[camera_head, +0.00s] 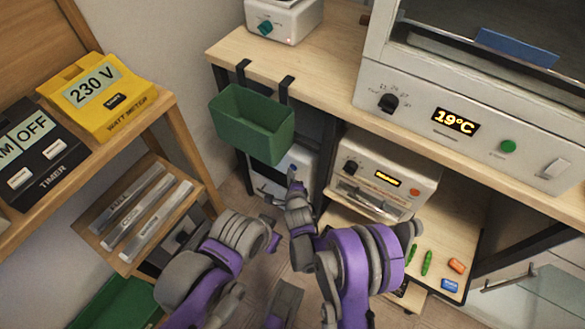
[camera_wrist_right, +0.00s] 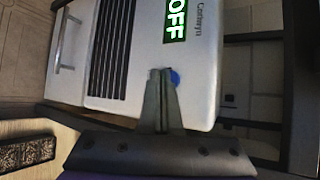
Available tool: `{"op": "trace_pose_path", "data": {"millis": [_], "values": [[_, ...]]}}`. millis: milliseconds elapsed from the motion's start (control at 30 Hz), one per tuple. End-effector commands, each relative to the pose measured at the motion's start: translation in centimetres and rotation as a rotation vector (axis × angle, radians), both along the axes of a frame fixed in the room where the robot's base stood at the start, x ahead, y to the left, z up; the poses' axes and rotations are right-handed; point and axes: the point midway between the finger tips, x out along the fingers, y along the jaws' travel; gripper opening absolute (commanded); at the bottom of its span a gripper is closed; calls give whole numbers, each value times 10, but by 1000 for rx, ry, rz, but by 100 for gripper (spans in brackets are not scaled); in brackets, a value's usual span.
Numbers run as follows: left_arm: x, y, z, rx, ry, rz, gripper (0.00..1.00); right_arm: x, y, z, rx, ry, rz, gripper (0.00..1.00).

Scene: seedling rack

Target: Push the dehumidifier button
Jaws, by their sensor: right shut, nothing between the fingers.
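The dehumidifier is a white box (camera_head: 304,158) low under the bench in the head view, partly hidden by a green bin and my right arm. In the right wrist view its white front (camera_wrist_right: 205,90) fills the upper middle, with dark vent slots and a green display (camera_wrist_right: 175,20) reading OFF. A blue round button (camera_wrist_right: 175,77) shows beside and partly behind my right fingertips. My right gripper (camera_wrist_right: 161,72) is shut and empty, its tips at the button; contact cannot be told. It also shows in the head view (camera_head: 292,178). My left gripper (camera_head: 272,232) is lower left, its jaws unclear.
The green bin (camera_head: 240,130) hangs from the bench edge just above the dehumidifier. A wooden rack (camera_head: 190,195) stands at left.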

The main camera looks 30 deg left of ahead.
Motion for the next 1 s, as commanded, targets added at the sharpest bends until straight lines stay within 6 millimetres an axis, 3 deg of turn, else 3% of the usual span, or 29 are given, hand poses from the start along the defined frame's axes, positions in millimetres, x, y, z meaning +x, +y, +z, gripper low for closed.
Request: {"op": "trace_pose_path", "data": {"millis": [767, 1000], "values": [[0, 0, -1, 0, 0, 0, 0, 6, 0, 0, 0, 0, 0, 0], [-1, 0, 9, 0, -3, 0, 0, -1, 0, 2, -1, -1, 0, 0]]}}
